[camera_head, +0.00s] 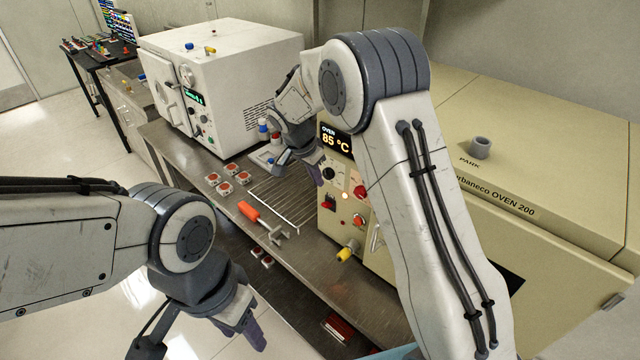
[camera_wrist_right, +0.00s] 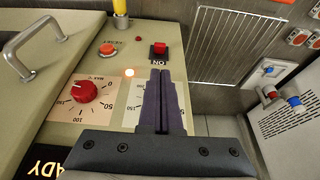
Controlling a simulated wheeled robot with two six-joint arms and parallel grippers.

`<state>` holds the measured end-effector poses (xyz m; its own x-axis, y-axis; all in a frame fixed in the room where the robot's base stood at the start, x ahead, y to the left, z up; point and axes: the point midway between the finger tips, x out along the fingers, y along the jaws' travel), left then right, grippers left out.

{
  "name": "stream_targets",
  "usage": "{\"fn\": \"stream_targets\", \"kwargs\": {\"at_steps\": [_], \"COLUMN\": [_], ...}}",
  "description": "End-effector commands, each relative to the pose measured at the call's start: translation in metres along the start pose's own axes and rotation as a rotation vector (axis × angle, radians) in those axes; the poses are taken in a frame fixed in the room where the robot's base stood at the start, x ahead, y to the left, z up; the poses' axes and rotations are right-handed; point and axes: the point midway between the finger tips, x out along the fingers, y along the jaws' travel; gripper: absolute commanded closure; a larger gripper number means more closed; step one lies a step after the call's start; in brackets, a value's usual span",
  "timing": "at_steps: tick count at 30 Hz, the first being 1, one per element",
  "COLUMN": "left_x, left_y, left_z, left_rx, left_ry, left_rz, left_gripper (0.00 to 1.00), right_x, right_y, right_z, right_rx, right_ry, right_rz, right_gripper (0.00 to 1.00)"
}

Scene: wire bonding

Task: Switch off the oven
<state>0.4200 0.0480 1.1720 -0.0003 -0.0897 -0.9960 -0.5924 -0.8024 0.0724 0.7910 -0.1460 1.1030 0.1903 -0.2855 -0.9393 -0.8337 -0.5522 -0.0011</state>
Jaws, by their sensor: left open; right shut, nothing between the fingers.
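The oven (camera_head: 545,150) is a large beige cabinet on the right, its display (camera_head: 336,140) reading 85 °C. Its red rocker switch (camera_head: 328,204) sits low on the control panel. In the right wrist view the red switch (camera_wrist_right: 159,48) has an ON label beside it and lies just beyond my fingertips. My right gripper (camera_head: 317,178) is shut and empty in front of the panel; its closed fingers (camera_wrist_right: 161,72) point toward the switch. Whether they touch the panel is unclear. My left gripper (camera_head: 250,335) is open and empty, low and left of the bench.
The panel also holds a red knob (camera_wrist_right: 84,92), a round red button (camera_wrist_right: 107,48) and a glowing lamp (camera_wrist_right: 129,72). A wire rack (camera_head: 288,205) and an orange-handled tool (camera_head: 250,211) lie on the steel bench. A white oven-like unit (camera_head: 225,75) stands behind.

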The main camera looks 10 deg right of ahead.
Motion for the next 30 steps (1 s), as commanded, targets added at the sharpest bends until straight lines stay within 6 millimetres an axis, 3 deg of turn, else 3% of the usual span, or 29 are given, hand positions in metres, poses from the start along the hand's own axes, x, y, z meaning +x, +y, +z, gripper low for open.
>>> {"fn": "stream_targets", "kwargs": {"at_steps": [9, 15, 30], "left_x": [-0.025, -0.033, -0.032], "left_y": [0.002, 0.002, 0.002], "left_z": [-0.001, -0.002, -0.002], "left_rx": [0.001, 0.003, 0.003], "left_ry": [0.000, 0.000, 0.000], "left_rz": [0.000, 0.000, 0.000], "left_gripper": [0.50, 0.50, 0.50], "right_x": [0.055, 0.080, 0.088], "right_y": [0.002, 0.001, 0.000], "right_z": [-0.001, 0.000, 0.001], "right_rx": [-0.001, -0.001, -0.001], "right_ry": [-0.003, -0.001, 0.000], "right_rz": [0.005, 0.003, 0.000], "right_gripper": [1.00, 1.00, 1.00]}}
